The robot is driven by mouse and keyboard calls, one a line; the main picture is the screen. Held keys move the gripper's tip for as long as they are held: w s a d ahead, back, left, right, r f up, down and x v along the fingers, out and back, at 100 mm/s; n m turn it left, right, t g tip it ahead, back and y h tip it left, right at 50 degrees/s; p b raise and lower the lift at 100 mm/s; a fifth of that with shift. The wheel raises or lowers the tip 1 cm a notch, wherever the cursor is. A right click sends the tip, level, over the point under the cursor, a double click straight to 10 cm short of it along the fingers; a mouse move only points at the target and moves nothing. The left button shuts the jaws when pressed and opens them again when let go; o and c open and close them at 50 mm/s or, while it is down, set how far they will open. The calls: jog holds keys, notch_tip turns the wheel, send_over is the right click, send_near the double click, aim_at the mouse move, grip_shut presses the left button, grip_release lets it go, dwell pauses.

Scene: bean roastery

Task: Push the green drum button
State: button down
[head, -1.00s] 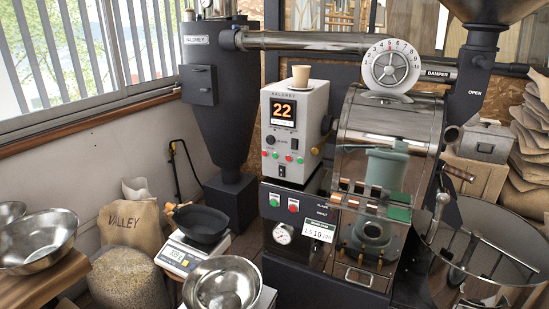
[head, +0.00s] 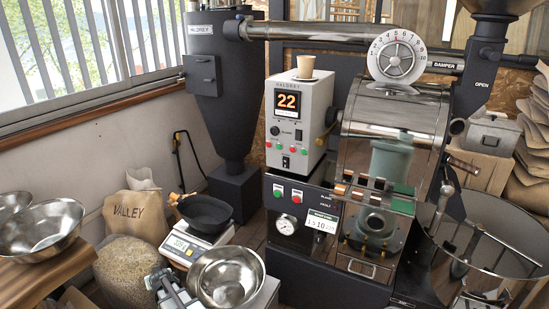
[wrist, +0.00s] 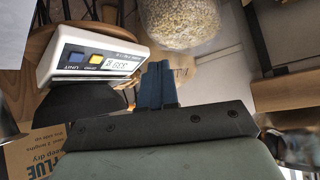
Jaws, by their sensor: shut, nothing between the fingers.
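The roaster's black front panel carries a large green button (head: 277,191) beside a red one (head: 296,195). The button labels are too small to read, so I cannot tell which is the drum button. My gripper (head: 160,278) shows at the bottom left of the head view, low and left of the panel, touching no button. In the wrist view its blue fingers (wrist: 158,85) are together and empty.
A scale (head: 191,243) with a black pan (head: 206,214) stands behind my gripper. A steel bowl (head: 227,278) is just right of it. A bean sack (head: 136,264) is to the left. The round cooling tray (head: 480,235) is at the right.

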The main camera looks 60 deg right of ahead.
aim_at(279, 147)
jog(key=s+d+r+t+h, duration=0.2)
jog(key=s+d+r+h, duration=0.2)
jog(key=d+r, duration=0.75)
jog(key=s+d+r+t+h, duration=0.1)
jog(key=s+d+r+h, duration=0.4)
jog(key=d, duration=1)
jog(key=s+d+r+n+t+h, duration=0.1)
jog(key=s+d+r, duration=0.5)
jog(key=s+r, duration=0.3)
jog(key=s+d+r+n+t+h, duration=0.1)
jog(key=s+d+r+t, duration=0.1)
jog(key=s+d+r, duration=0.5)
notch_tip(279, 147, up, 6)
jog(key=shift+s+d+f+n, duration=0.15)
jog(key=shift+s+n, duration=0.15)
jog(key=shift+s, duration=0.65)
jog(key=shift+d, duration=0.1)
jog(key=d, duration=0.8)
jog(key=shift+d, duration=0.35)
jog(key=shift+d, duration=0.4)
